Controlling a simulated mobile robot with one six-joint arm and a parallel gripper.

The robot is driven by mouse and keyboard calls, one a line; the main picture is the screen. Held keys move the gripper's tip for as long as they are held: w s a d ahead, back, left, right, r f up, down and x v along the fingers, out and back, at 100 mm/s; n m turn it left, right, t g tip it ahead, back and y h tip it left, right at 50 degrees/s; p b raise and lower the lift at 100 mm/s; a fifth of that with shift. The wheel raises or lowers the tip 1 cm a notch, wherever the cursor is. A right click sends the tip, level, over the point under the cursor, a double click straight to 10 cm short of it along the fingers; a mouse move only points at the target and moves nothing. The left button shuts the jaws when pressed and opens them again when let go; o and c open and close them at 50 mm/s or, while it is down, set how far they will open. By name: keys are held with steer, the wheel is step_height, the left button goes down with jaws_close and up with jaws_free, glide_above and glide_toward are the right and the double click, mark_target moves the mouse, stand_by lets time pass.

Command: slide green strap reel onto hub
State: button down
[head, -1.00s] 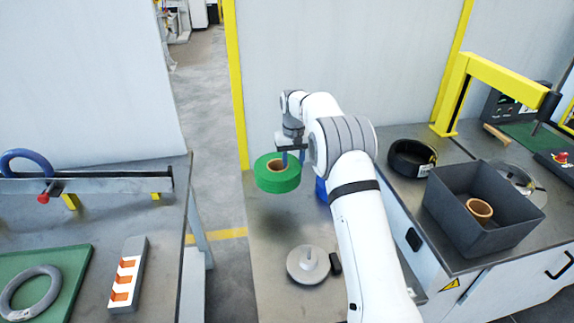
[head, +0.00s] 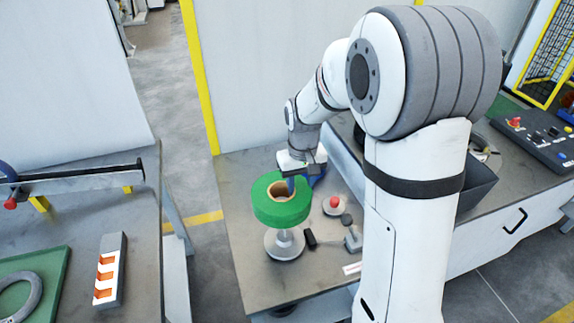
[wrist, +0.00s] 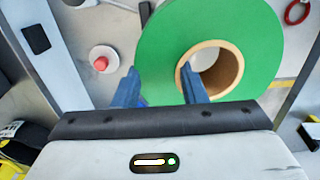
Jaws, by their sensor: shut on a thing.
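The green strap reel (head: 278,208) has a tan cardboard core and hangs level in the air in the head view. My gripper (head: 292,181) is shut on its wall at the far side. In the wrist view my gripper (wrist: 158,80) has one blue finger in the core opening and the other at the outer edge of the reel (wrist: 160,45). The grey hub (head: 284,250), a round base with an upright post, stands on the bench directly below the reel in the head view. The reel is above the base; its underside hides the post's top, so I cannot tell whether the post enters the core.
A red button (head: 334,202) on a pale base and a small black block (head: 310,239) stand close to the hub's right. The left bench (head: 145,215) holds an orange-slotted block (head: 108,270). A dark bin (head: 478,185) is partly hidden behind my arm.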

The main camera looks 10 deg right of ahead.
steer(key=shift+s+d, duration=0.2)
steer(key=shift+s, duration=0.7)
steer(key=shift+f+b, duration=0.35)
steer(key=shift+f, duration=0.05)
steer(key=shift+f+b, duration=1.85)
steer(key=shift+f, duration=0.65)
steer(key=shift+f+b, duration=3)
steer(key=shift+f, duration=1.05)
steer(key=c, duration=0.8)
jaws_free()
steer(key=shift+r+p, duration=0.35)
steer(key=shift+r, duration=3.6)
